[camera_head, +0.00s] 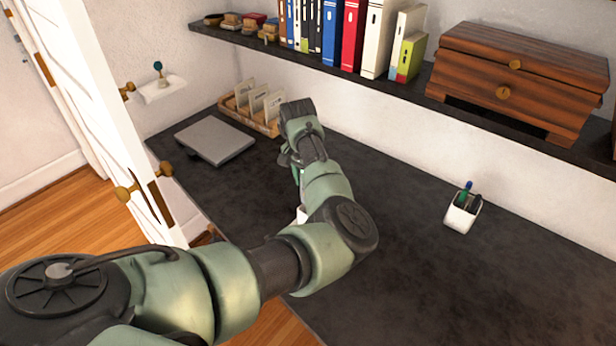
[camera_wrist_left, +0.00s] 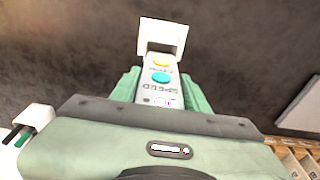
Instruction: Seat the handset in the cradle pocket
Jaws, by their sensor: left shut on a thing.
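In the head view my left arm hides most of this; a small white piece (camera_head: 302,214) shows beside the forearm, probably the cradle. My right gripper is in neither view.
On the dark desk (camera_head: 400,270) are a grey laptop (camera_head: 214,140), a wooden file rack (camera_head: 250,112) and a white pen cup (camera_head: 463,212). A shelf above holds binders (camera_head: 352,35) and a wooden drawer box (camera_head: 515,75). The desk's right part is clear.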

